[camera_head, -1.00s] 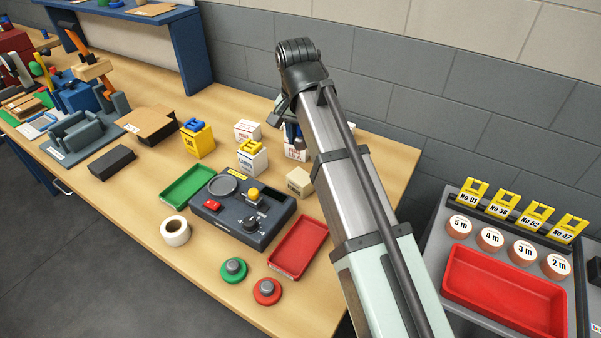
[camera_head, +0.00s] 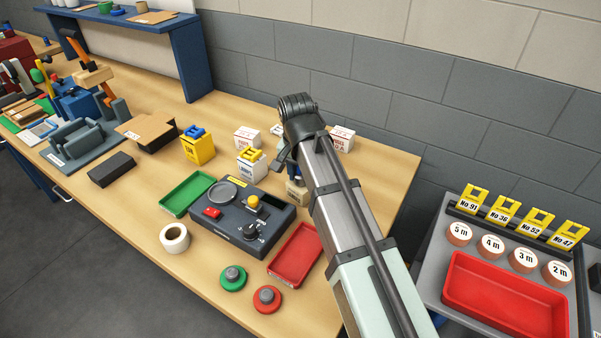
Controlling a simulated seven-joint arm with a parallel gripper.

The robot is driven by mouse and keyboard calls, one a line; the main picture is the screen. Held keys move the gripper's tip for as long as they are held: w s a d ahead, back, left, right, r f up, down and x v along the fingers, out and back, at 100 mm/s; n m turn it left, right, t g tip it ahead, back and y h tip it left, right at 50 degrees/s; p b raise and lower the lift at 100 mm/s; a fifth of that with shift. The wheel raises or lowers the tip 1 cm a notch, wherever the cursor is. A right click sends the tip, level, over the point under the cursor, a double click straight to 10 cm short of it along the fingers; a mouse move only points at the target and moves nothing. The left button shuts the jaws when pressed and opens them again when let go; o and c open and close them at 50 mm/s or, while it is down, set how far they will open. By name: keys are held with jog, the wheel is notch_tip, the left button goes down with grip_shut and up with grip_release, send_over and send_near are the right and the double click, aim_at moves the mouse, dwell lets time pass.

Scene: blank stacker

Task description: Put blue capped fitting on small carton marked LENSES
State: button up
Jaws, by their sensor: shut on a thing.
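My gripper (camera_head: 284,158) is low over the table, behind and to the right of the white-and-yellow carton, partly hidden by my own wrist. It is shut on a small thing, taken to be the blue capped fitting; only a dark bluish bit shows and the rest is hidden. Several small cartons stand around it: a white one with red print (camera_head: 246,138), a white one at right (camera_head: 342,138), a partly hidden one (camera_head: 278,130) and a tan one (camera_head: 296,193). The print is too small to tell which is marked LENSES.
A yellow carton (camera_head: 199,151) bears a blue piece, and a white-and-yellow carton (camera_head: 249,168) bears a yellow piece. In front are a dark control box (camera_head: 225,222), a green tray (camera_head: 186,194) and a red tray (camera_head: 296,256). The wall (camera_head: 400,120) closes the back.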

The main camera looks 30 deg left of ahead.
aim_at(299, 177)
jog(key=shift+f, duration=0.1)
jog(key=o, duration=1.1)
jog(key=shift+c, duration=0.2)
notch_tip(299, 177, up, 12)
jog(key=s, duration=0.1)
jog(key=shift+s, duration=0.2)
jog(key=shift+d, duration=0.1)
